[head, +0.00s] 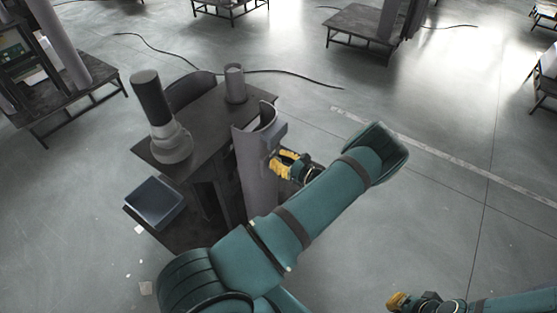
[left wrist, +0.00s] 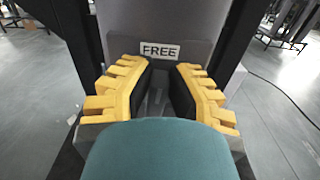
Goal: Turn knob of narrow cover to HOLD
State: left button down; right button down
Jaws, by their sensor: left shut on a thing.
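The narrow cover (head: 254,170) is a tall grey curved shell standing upright at the right side of the dark bench. My left gripper (head: 286,164) is at its right side, near a grey block on the shell. In the left wrist view, a FREE label (left wrist: 160,50) is on the grey surface of the cover, beyond the yellow fingers. My left gripper (left wrist: 164,95) is shut on the knob, a grey part between its dark pads, largely hidden. No HOLD label shows. My right gripper (head: 398,301) is low at the bottom right, away from the cover; its fingers are too small to judge.
The dark bench (head: 205,120) carries a column with a black top (head: 151,98) and a small grey cylinder (head: 235,84). A dark tray (head: 153,202) is at its front left. Cables lie on the floor behind. Open floor is on the right.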

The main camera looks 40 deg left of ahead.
pick_arm(q)
jog(key=m, duration=0.2)
jog(key=w+m, duration=0.1)
jog(key=m, duration=0.2)
jog(key=shift+a+f, duration=0.15)
jog(key=shift+f, duration=0.05)
jog(key=m, duration=0.3)
jog(key=shift+w+a+f, duration=0.1)
jog(key=shift+w+f, duration=0.15)
jog(key=shift+w, duration=0.05)
jog(key=shift+w+f+m+b, duration=0.1)
jog(key=shift+f+m+b, duration=0.2)
jog(key=shift+m, duration=1.25)
jog(key=shift+w+f+m+b, duration=0.15)
jog(key=shift+f+m+b, duration=0.1)
jog(key=shift+m, duration=1.25)
jog(key=shift+w+f+m+b, duration=0.1)
jog(key=shift+f+m+b, duration=0.15)
jog(key=shift+m, duration=1.3)
jog(key=shift+a, duration=0.1)
jog(key=c, duration=1.1)
grip_release()
jog(key=shift+o, duration=1)
jog(key=shift+f, duration=0.1)
